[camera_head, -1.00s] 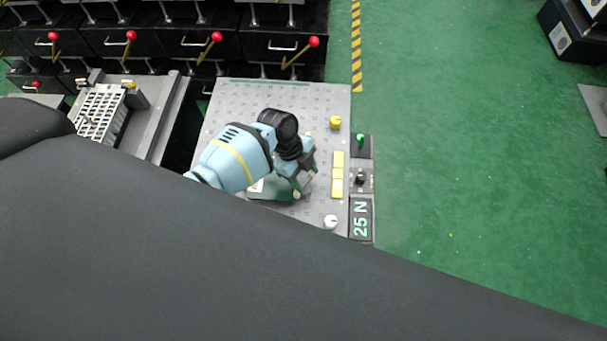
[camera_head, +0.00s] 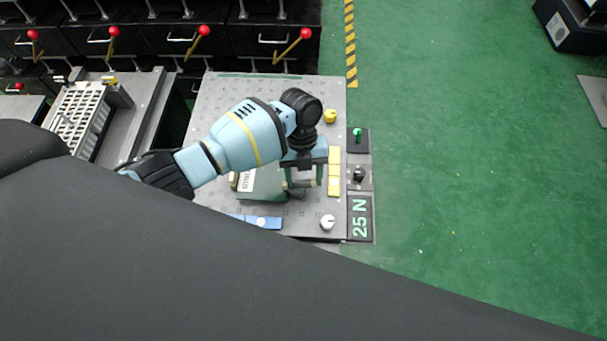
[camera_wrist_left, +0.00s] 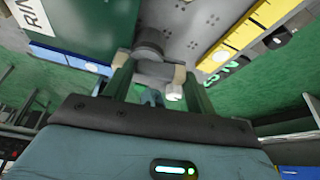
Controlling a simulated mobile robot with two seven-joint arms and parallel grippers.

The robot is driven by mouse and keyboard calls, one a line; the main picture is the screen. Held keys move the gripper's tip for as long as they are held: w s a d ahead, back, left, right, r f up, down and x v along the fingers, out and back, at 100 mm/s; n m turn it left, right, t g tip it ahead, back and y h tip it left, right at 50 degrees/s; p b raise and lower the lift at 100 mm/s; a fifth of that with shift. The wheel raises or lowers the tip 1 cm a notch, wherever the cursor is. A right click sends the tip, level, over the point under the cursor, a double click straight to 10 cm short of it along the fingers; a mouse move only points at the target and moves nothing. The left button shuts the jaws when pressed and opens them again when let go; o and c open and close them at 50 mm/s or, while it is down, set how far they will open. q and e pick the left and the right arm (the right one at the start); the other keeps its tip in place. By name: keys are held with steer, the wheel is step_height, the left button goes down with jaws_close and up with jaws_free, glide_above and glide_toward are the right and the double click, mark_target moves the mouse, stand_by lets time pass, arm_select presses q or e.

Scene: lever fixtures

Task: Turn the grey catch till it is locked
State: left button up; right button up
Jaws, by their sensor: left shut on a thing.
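The grey catch (camera_wrist_left: 149,45) shows in the left wrist view as a round grey hub beside a dark green box (camera_wrist_left: 80,22). In the head view the green box (camera_head: 262,184) lies on the perforated metal plate, and the catch is mostly hidden by my gripper. My left gripper (camera_head: 303,184) is at the right side of the box. In the left wrist view its fingertips (camera_wrist_left: 156,74) are shut on the grey catch's arm. Whether the catch is at its locked position cannot be told. My right gripper is in neither view.
A yellow knob (camera_head: 330,116), yellow blocks (camera_head: 334,172) and a white knob (camera_head: 327,222) stand on the plate near the gripper. Red-knobbed levers (camera_head: 306,34) are behind.

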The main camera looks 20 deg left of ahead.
arm_select(q)
steer(key=shift+s+d+m+y+b, duration=0.15)
steer(key=shift+m+y+b, duration=0.15)
steer(key=shift+m, duration=0.6)
steer(key=o, duration=1)
steer(key=v, duration=0.8)
steer(key=shift+p, duration=0.35)
steer(key=shift+f, duration=0.1)
